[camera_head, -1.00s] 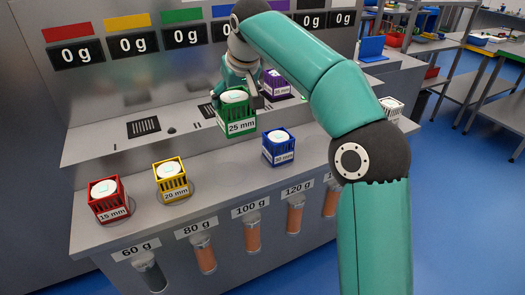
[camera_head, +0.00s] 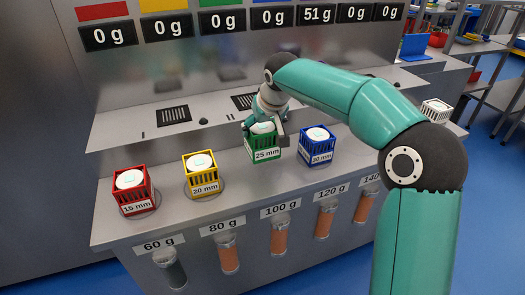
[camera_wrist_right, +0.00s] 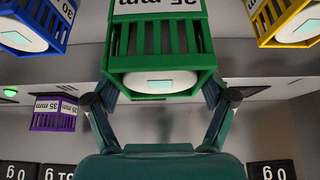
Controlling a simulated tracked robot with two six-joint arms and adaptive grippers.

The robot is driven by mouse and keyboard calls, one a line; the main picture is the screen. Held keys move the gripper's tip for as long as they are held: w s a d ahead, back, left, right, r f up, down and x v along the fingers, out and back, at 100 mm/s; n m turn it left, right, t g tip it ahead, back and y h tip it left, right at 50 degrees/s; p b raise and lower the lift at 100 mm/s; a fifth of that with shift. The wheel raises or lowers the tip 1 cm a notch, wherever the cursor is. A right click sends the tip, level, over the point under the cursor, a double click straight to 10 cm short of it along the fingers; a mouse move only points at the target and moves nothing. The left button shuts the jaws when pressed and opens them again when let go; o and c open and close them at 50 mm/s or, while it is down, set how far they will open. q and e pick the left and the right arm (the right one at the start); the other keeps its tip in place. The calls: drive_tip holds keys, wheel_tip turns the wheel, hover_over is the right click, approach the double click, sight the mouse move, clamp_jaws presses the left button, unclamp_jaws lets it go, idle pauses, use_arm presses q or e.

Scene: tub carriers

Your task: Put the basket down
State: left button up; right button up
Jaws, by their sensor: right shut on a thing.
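The green basket (camera_head: 263,148), labelled 25 mm with a white round lidded tub in it, is in the front row between the yellow and blue baskets in the head view. In the right wrist view the green basket (camera_wrist_right: 150,60) sits upside down in the picture between the two fingers (camera_wrist_right: 160,95). It is upright and low over the counter; I cannot tell whether its base touches. My left gripper is not in view.
A red basket (camera_head: 134,195), a yellow basket (camera_head: 200,177) and a blue basket (camera_head: 316,148) stand on the grey counter (camera_head: 235,195). A purple basket (camera_wrist_right: 55,113) shows in the right wrist view. One display (camera_head: 317,14) reads 51 g; other readable ones show 0 g.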

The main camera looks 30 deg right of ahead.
sight(262, 147)
drive_tip(key=shift+f, duration=3.2)
drive_tip(key=o, duration=1.6)
drive_tip(key=v, duration=1.2)
